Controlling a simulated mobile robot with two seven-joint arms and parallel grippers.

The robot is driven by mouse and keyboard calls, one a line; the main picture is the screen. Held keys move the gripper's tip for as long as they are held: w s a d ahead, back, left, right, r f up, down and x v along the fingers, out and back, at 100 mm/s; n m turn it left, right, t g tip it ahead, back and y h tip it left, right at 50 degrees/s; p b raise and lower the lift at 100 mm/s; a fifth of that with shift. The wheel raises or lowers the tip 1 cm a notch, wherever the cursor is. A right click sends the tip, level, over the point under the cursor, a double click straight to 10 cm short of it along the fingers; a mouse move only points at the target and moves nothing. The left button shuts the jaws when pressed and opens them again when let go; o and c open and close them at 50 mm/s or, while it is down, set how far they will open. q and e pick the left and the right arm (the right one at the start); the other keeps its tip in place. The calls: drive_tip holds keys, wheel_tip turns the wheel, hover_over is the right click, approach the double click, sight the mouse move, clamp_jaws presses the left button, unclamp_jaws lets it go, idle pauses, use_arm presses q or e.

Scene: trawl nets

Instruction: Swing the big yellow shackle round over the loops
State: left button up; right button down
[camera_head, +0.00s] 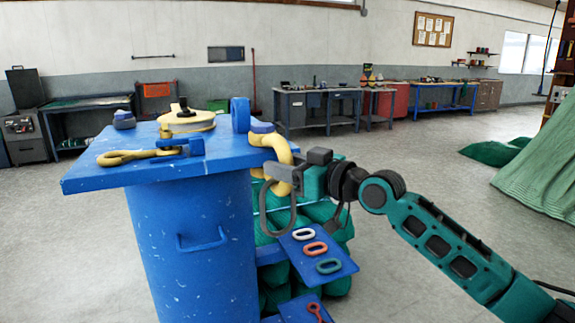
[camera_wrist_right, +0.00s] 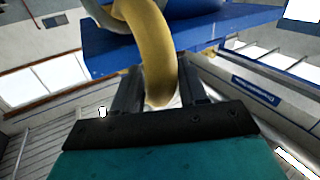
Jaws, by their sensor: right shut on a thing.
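The big yellow shackle (camera_head: 274,143) hangs at the right edge of the blue tabletop (camera_head: 90,180), curving down beside a blue upright lug (camera_head: 240,115). My right gripper (camera_head: 284,176) is shut on the lower part of its bow. In the right wrist view the yellow bow (camera_wrist_right: 150,40) passes between the two dark fingers of the gripper (camera_wrist_right: 156,78). A dark grey long loop (camera_head: 264,219) hangs just below the gripper, in front of the green bundle. Whether the shackle passes through it is hidden by the gripper. My left gripper is not in view.
A smaller yellow shackle (camera_head: 125,157) and a round yellow part (camera_head: 188,122) sit on the tabletop. White (camera_head: 304,234), orange (camera_head: 315,248) and teal (camera_head: 329,266) links lie on a blue side shelf. Green net bundles (camera_head: 330,212) stand behind.

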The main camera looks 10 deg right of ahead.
drive_tip(key=shift+s+a+r+y, duration=0.15)
drive_tip(key=shift+a+r+y, duration=0.15)
drive_tip(key=shift+r, duration=0.35)
drive_tip(key=c, duration=1)
unclamp_jaws()
drive_tip(key=shift+o, duration=0.8)
drive_tip(key=shift+a, duration=0.1)
drive_tip(key=shift+d, duration=0.25)
drive_tip(key=f+b+v, duration=0.1)
drive_tip(key=b+v, duration=0.1)
drive_tip(key=v, duration=1)
drive_tip(key=shift+s, duration=0.15)
drive_tip(key=shift+d, duration=0.1)
